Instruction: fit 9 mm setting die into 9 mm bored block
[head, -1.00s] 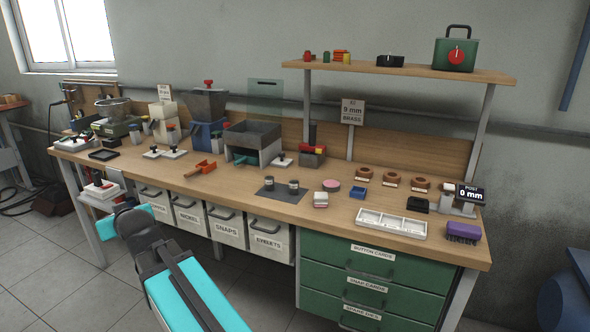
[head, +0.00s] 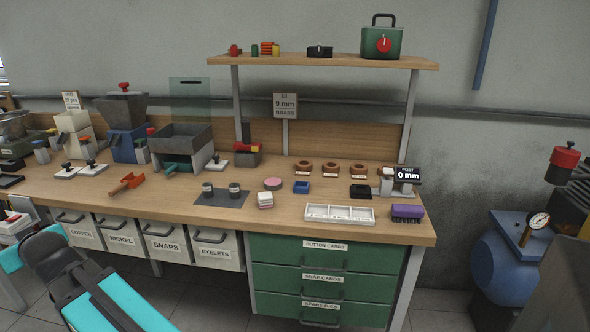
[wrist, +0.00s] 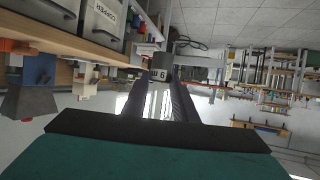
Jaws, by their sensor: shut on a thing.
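In the wrist view my gripper (wrist: 161,90) is shut on a small grey die (wrist: 161,75), held between the fingertips. Its pale label shows upside down and seems to read 9 m, the rest hidden. In the head view my gripper and the die cannot be made out; only my cyan arm shows at the lower left. I cannot tell for sure which thing is the 9 mm bored block. Two small grey cylindrical pieces, one left (head: 208,189) and one right (head: 235,190), stand on a dark mat (head: 222,202) on the bench.
Three brown rings with labels (head: 330,170) sit at the back of the bench. A three-part white tray (head: 339,222), purple brush (head: 407,211) and 0 mm readout (head: 407,174) are at the right. A hopper (head: 124,131) stands left. A blue tank (head: 497,255) stands right of the bench.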

